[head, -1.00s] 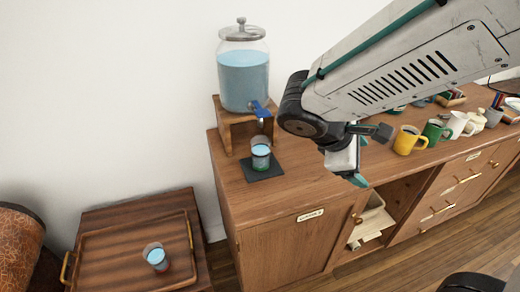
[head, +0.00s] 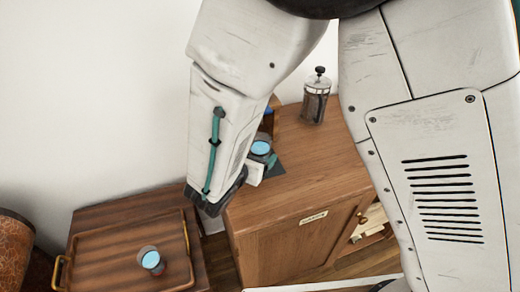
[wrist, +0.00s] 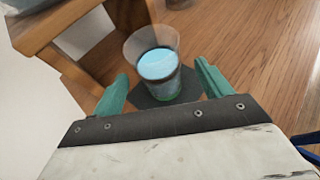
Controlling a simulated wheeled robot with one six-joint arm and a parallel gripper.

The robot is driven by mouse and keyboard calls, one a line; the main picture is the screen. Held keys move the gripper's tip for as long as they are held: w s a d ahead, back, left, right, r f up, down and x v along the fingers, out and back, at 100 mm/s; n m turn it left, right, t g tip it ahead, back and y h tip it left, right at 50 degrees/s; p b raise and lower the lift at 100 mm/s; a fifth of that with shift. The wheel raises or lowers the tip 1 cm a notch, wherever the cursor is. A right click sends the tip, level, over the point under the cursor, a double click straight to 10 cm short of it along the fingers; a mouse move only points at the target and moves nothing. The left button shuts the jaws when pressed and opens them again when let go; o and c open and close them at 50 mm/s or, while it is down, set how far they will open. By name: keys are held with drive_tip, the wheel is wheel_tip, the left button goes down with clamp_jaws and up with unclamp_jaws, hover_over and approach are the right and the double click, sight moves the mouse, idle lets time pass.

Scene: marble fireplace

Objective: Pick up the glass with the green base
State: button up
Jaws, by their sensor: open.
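The glass with the green base (wrist: 158,64) holds blue liquid and stands upright on a dark square coaster (wrist: 146,98) on the wooden cabinet. In the head view the glass (head: 261,148) shows beside my arm, its lower part hidden. My gripper (wrist: 162,70) is open. In the wrist view its two teal fingers lie left and right of the glass, with gaps visible on both sides. I cannot tell how far the fingers reach along the glass. In the head view my gripper (head: 264,165) is partly hidden by my arm.
A second glass of blue liquid (head: 151,262) with a reddish base stands on a wooden tray (head: 100,275) at lower left. A wooden stand (wrist: 90,38) is close to the gripper's left. A French press (head: 316,98) stands farther back; the cabinet top (head: 310,160) in front is clear.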

sight(256, 152)
drive_tip(key=x, duration=0.4)
drive_tip(key=shift+w, duration=0.2)
drive_tip(key=c, duration=1.4)
drive_tip(key=shift+r, duration=0.1)
